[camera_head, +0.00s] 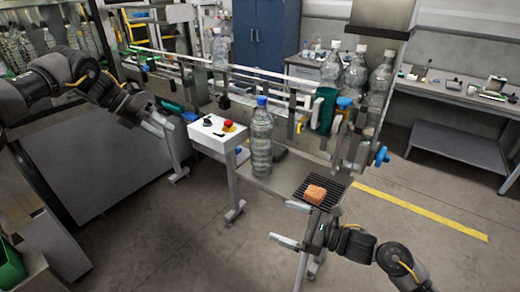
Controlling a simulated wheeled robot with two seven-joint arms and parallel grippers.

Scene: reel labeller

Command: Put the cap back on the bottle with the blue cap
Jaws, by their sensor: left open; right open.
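A clear plastic bottle (261,145) stands upright on the grey metal shelf (262,184) in front of the conveyor. A blue cap (262,100) shows at the top of its neck; whether it is screwed down or only resting there is too small to tell. My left gripper (159,126) is at the left, well apart from the bottle, open and empty. My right gripper (286,224) is open and empty, in front of and below the shelf, to the right of the bottle and not touching it.
An orange sponge-like block (315,194) lies on a black grate (328,187) right of the bottle. A control box (216,132) with a red button stands to its left. Several clear bottles (355,75) stand on the conveyor line at right. A blue knob (382,156) sticks out nearby.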

